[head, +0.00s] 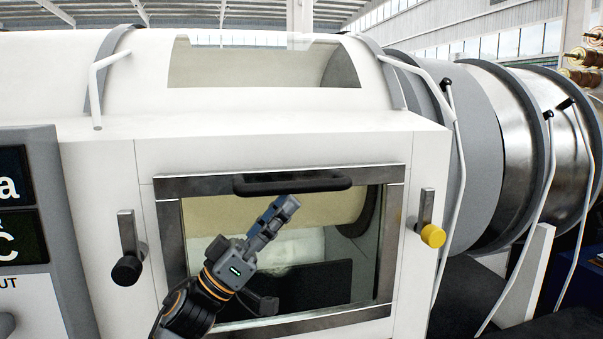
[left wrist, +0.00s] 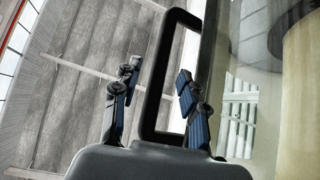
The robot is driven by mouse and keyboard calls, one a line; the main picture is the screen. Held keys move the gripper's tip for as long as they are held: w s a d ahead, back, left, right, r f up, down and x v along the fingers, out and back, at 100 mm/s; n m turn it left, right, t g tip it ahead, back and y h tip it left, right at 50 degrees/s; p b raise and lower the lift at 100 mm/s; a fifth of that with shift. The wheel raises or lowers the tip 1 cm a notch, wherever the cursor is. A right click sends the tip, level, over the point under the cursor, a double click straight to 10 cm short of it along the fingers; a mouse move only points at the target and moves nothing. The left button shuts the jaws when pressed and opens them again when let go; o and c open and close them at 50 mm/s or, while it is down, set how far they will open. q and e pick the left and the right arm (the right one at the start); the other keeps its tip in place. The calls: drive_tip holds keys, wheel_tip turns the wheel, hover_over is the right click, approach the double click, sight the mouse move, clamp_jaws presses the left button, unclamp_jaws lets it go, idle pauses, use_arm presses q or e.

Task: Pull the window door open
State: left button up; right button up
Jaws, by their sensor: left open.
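The window door (head: 330,321) is a grey metal frame around glass on the white machine front and appears closed. Its black bar handle (head: 292,182) runs along the top of the frame. My left gripper (head: 284,205) is in front of the glass, with its fingertips just below the handle in the head view. In the left wrist view, the handle (left wrist: 155,75) stands out from the glass. The two blue-padded fingers of the left gripper (left wrist: 157,78) are apart, one on each side of the bar. Contact with the bar cannot be made out. My right gripper is not in view.
Latches with a black knob (head: 127,269) and a yellow knob (head: 433,236) flank the door. A grey control panel (head: 45,200) stands at the left. White bent rails (head: 455,170) and a large metal drum (head: 480,150) are at the right.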

sight(301, 186)
use_arm(q)
drive_tip(key=p+x, duration=0.1)
drive_tip(key=x, duration=0.3)
drive_tip(key=shift+w+d+r, duration=0.2)
drive_tip(key=shift+r, duration=0.1)
drive_tip(key=shift+d, duration=0.1)
drive_tip(key=shift+w, duration=0.1)
clamp_jaws()
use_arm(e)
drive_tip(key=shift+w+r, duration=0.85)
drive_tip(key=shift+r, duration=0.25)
